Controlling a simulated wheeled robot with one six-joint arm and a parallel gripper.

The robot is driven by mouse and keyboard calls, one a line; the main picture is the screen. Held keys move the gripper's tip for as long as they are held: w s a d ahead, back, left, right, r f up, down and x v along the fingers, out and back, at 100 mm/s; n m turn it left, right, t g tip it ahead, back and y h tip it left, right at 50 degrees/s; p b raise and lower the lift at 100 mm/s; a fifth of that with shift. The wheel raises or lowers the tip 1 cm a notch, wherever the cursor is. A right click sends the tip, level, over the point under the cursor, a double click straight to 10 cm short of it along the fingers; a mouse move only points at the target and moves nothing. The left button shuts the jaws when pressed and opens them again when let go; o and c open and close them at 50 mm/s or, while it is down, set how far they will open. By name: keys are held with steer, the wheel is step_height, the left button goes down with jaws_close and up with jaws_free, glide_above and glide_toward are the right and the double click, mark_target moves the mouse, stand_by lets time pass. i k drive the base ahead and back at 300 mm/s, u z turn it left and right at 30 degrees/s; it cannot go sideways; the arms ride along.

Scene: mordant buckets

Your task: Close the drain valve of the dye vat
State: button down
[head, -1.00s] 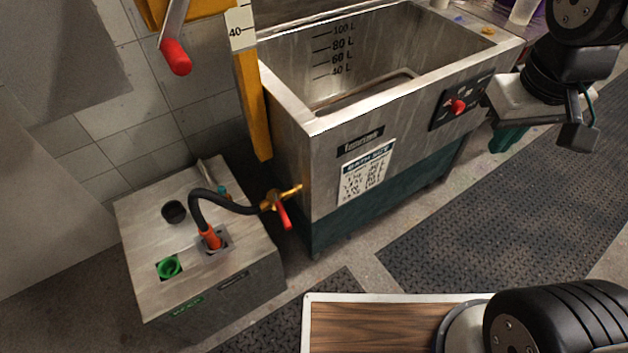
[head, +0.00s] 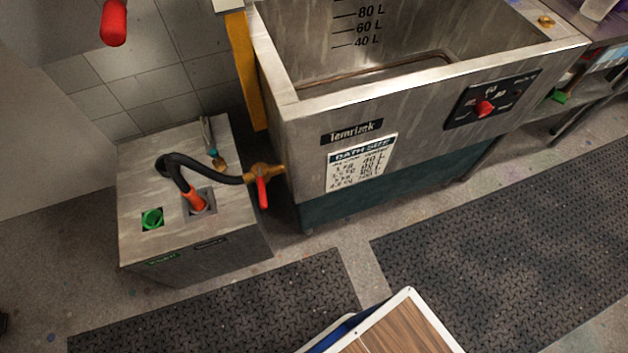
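The dye vat (head: 302,135) is a large open steel tank on a dark green base, with litre marks inside its back wall. A brass drain valve (head: 259,172) sticks out of its left side, low down. The valve's red lever (head: 263,192) hangs downward, across the line of the outlet. A black hose (head: 214,178) runs from the valve to an orange fitting (head: 196,200) in the top of a grey box (head: 140,190). My gripper is not in view.
A green port (head: 152,218) and a brush-like tool (head: 209,140) are on the box. A yellow post (head: 246,75) stands beside the vat, and a red handle (head: 114,22) hangs at upper left. A control panel (head: 492,98) has a red knob. Floor mats (head: 225,310) lie in front.

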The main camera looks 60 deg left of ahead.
mark_target(263, 205)
steer(key=z, duration=0.3)
steer(key=k, duration=0.85)
steer(key=u, duration=1.7)
